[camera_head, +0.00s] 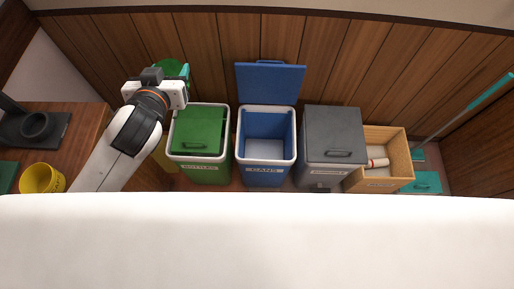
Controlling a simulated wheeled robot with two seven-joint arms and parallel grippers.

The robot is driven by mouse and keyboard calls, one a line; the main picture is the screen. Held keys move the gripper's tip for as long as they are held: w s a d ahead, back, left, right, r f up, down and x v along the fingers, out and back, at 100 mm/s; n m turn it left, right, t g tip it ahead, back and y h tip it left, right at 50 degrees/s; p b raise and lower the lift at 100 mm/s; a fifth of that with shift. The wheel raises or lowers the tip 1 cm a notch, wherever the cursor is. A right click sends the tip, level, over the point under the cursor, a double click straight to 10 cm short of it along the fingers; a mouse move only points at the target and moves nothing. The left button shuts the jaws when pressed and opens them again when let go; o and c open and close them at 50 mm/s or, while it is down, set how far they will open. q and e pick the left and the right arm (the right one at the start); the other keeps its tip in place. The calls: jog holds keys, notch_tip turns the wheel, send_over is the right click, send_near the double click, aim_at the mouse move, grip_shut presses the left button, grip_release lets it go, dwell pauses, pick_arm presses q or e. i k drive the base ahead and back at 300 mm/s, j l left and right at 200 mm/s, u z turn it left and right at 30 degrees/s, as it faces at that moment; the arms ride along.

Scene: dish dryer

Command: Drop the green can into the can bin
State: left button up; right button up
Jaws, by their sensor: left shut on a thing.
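My left gripper (165,82) is raised above and to the left of the green bin. It is shut on a green can (172,67), which shows only in part behind the gripper body. The can bin (264,176) is blue with a white rim and the label CANS on its front. Its blue lid (269,83) stands open at the back, and the inside looks empty. The gripper is to the left of this bin, apart from it. My right gripper is not in view.
The green bottles bin (201,171) has its lid shut and stands between my left arm and the can bin. A grey bin (333,130) with a shut lid and a wooden crate (383,185) stand to the right. A yellow mug (42,179) is at the left. The wooden wall is close behind.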

aim_at(261, 158)
jog(key=i+l, duration=0.1)
jog(key=l, duration=0.45)
jog(key=i+l+u, duration=0.15)
jog(key=l, duration=0.95)
jog(key=i+u, duration=0.05)
